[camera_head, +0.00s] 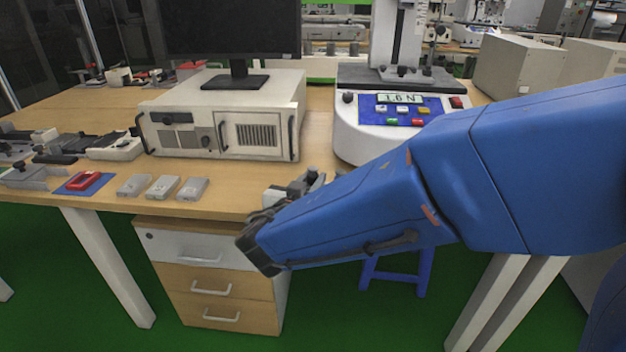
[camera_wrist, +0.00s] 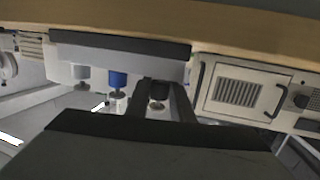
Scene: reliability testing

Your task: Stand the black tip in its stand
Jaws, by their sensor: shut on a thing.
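In the wrist view, my gripper (camera_wrist: 162,88) is shut on the black tip (camera_wrist: 159,91), which sits between its two dark fingers. The pale stand (camera_wrist: 62,71) with a dark bar is right by the fingertips. A grey-white tip (camera_wrist: 80,74) and a blue tip (camera_wrist: 118,79) are at the stand, in line with the black one. The fingers partly cover the black tip, and I cannot tell whether it is seated or held just off the stand. In the head view my forearm and wrist hide most of this spot at the table's front edge.
A white instrument box (camera_head: 225,124) stands left of my wrist, with a monitor (camera_head: 232,32) above it. A force tester (camera_head: 401,123) stands to the right. Small grey blocks (camera_head: 164,187) and a red device (camera_head: 83,181) lie near the front edge (camera_head: 120,206) at left.

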